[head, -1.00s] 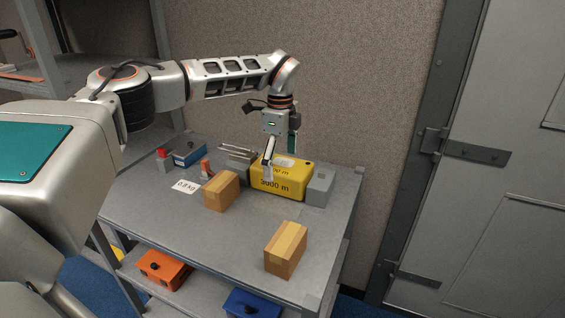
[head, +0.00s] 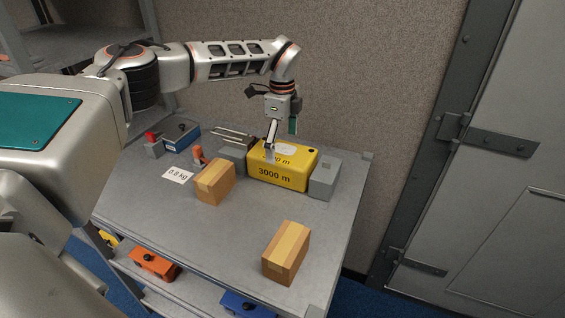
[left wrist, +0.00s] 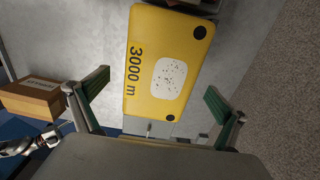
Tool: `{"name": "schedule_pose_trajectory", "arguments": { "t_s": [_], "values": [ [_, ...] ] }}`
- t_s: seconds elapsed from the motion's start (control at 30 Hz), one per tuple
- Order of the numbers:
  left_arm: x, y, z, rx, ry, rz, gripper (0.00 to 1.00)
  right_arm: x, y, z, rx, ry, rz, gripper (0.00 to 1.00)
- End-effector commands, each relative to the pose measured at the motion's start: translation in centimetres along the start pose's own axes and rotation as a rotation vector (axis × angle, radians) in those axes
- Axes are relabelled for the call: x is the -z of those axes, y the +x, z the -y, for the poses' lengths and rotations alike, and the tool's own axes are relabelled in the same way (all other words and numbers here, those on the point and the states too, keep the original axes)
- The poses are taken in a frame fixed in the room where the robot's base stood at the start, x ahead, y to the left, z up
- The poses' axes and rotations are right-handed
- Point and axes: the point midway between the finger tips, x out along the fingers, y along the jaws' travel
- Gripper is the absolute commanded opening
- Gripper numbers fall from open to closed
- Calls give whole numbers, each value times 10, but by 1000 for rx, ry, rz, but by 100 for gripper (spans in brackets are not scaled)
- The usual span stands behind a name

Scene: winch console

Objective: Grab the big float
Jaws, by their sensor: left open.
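The big float (head: 284,169) is a yellow block marked "3000 m" with a pale patch on top. It lies at the back of the grey shelf top between two grey blocks. My left gripper (head: 279,146) is open and points down at the float, one finger showing in front of its upper part. In the left wrist view the float (left wrist: 146,87) lies ahead between the open fingers of the left gripper (left wrist: 155,97), with a gap on both sides. I cannot tell how far the fingertips are above it.
Grey blocks stand close to the float on the right (head: 324,176) and left (head: 233,155). Two cardboard boxes (head: 215,183) (head: 286,253) stand nearer the front. A "0.8 kg" card (head: 178,175) and a blue box (head: 182,137) are at left. A wall is close behind.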

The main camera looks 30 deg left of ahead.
Motion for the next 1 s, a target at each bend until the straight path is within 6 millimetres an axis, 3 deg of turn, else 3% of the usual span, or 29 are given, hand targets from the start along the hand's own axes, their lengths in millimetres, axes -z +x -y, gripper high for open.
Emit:
{"name": "schedule_pose_trajectory", "arguments": {
  "t_s": [0.2, 0.47, 0.7, 0.77, 1.0],
  "values": [
    [1, 25, 0, 0, 2, 0, 100, 6, 0, -2, -2, -1, -9, 61],
    [1, 27, 1, 0, 2, 0, 100, 11, 0, -2, -4, 0, -17, 61],
    [1, 27, 1, 0, 2, 0, 40, 11, 0, -2, -4, 2, -16, 61],
    [1, 27, 1, 0, 2, 0, 27, 10, 0, -2, -4, 2, -16, 61],
    [1, 24, 2, 5, 2, -2, 27, 7, 0, -1, -3, 2, -10, 61]
  ]
}}
